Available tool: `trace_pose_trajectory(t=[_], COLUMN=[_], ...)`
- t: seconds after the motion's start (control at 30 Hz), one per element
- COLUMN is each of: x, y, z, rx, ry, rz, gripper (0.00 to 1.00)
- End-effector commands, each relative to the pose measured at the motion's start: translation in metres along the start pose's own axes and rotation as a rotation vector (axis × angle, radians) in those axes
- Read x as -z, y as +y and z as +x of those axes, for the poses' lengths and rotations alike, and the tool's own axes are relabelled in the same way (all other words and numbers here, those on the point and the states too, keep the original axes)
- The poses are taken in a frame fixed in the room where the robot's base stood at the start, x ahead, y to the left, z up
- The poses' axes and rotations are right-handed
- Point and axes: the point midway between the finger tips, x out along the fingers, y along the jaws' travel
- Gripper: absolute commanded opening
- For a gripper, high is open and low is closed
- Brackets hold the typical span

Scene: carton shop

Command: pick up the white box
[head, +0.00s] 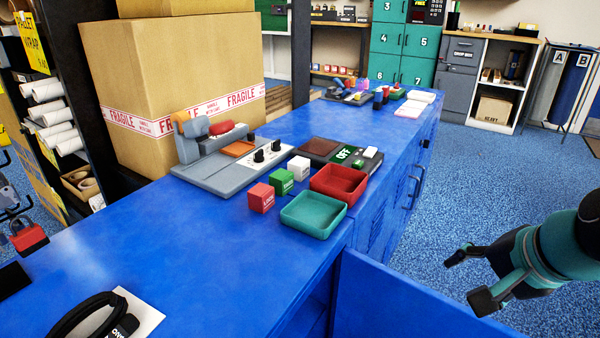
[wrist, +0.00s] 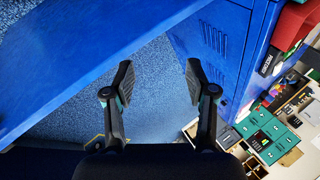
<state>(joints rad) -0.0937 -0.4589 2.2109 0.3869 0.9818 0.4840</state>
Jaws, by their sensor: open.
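A small white box (head: 299,168) sits on the blue counter, right of a green box (head: 281,182) and a red box (head: 261,198). The three small boxes stand in a diagonal row in front of a grey device with knobs. My gripper (head: 470,277) is at the right of the head view, over the floor beyond the counter's edge, well apart from the white box. Its two fingers are spread with nothing between them; they also show open in the wrist view (wrist: 158,82). The white box cannot be made out in the wrist view.
A red tray (head: 338,198) and a teal tray (head: 299,226) lie right of the small boxes. A grey machine (head: 215,172) and a large carton (head: 170,75) stand behind them. A blue panel (head: 400,300) juts out between my gripper and the counter.

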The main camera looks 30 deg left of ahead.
Motion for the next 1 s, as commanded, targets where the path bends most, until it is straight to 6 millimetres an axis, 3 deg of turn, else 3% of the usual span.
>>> trace_pose_trajectory(t=[0.03, 0.3, 0.5, 0.7, 1.0], x=[0.004, 0.012, 0.012, 0.011, -0.007], y=[-0.023, -0.161, -0.244, -0.287, -0.313], z=[0.013, 0.054, 0.079, 0.091, 0.115], rx=[0.039, 0.186, 0.186, 0.154, 0.14], ry=[-0.053, -0.405, -0.682, -0.846, -0.884], rz=[0.099, 0.681, 1.024, 1.203, 1.239], gripper=[0.56, 0.56, 0.56, 0.56, 0.56])
